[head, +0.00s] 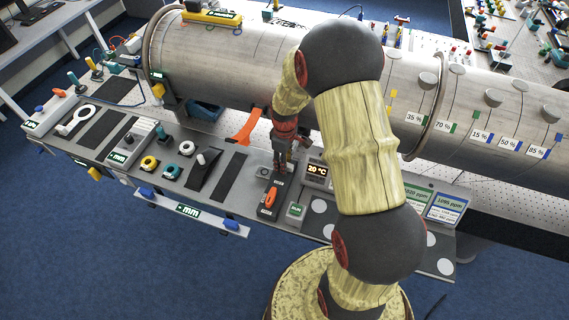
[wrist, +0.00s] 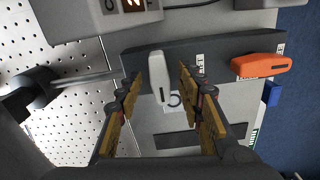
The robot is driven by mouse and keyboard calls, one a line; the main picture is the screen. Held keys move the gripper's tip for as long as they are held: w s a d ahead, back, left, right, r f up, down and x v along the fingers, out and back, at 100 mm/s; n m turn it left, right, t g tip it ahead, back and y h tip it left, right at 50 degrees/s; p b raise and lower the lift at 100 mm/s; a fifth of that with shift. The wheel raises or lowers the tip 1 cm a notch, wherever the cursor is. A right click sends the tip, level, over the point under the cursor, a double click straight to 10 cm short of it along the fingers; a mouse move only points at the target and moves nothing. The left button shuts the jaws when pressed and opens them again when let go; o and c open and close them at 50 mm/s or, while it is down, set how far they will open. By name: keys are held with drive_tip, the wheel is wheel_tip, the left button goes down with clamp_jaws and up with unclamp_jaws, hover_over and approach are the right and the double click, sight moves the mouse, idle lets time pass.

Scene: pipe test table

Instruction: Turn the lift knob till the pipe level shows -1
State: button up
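In the wrist view a pale grey lever-shaped knob (wrist: 158,76) sits on a dark panel strip (wrist: 225,47). Its small label is too small to read, so I cannot confirm that it is the lift knob. My gripper (wrist: 160,82) is open, with one finger on each side of this knob and a visible gap on both sides. In the head view my gripper (head: 281,162) points down over the panel and largely hides that knob. The big metal pipe (head: 230,65) lies behind it. I can make out no pipe level reading.
An orange knob (wrist: 262,66) sits on the same strip, also in the head view (head: 270,197). Yellow and teal rings and dark pads lie left.

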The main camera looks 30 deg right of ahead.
drive_tip(key=shift+f, duration=0.4)
drive_tip(key=shift+c, duration=0.4)
clamp_jaws()
